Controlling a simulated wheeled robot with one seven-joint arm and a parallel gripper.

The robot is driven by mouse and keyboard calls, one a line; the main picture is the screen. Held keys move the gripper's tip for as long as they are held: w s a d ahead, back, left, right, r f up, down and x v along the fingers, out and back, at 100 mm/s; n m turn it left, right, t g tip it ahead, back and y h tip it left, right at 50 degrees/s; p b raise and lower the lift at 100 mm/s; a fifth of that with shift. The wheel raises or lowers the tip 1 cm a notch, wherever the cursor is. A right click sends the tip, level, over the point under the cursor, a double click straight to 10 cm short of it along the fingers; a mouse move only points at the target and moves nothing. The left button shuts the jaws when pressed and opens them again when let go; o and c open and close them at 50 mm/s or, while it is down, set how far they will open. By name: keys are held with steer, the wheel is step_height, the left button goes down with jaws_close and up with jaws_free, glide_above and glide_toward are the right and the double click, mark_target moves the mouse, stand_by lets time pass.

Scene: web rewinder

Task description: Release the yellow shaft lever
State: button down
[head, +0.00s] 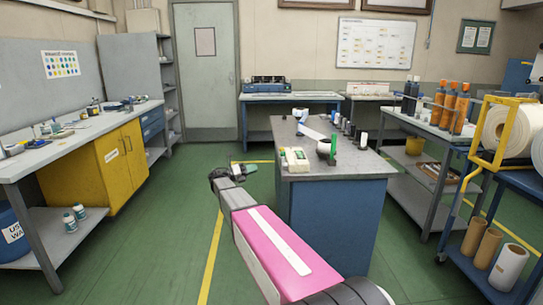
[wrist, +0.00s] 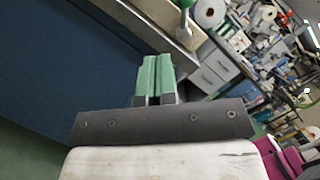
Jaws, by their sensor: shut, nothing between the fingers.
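A small rewinder with a green stand (head: 333,150) and a white roll stands on the grey-topped blue bench (head: 338,172). My gripper (head: 240,171) is left of this bench, in front of its left side, apart from the rewinder. In the wrist view its green fingers (wrist: 158,72) are together and empty, beside the blue side of the bench (wrist: 60,75). A green part (wrist: 184,12) shows at the top of that view, on or above the bench's pale edge.
A cream block-like item (head: 296,159) and several small dark and white rolls sit on the bench. A yellow cabinet (head: 112,160) stands under the left workbench. A yellow-framed cart (head: 487,150) with large rolls stands at right. Green floor (head: 165,235) is clear left of my arm.

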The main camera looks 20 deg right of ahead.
steer(key=shift+w+r, duration=0.15)
steer(key=shift+w, duration=0.05)
steer(key=w+d+r, duration=0.1)
steer(key=d+r, duration=0.3)
steer(key=d, duration=0.8)
steer(key=shift+w+d+r, duration=0.15)
steer(key=shift+w, duration=0.1)
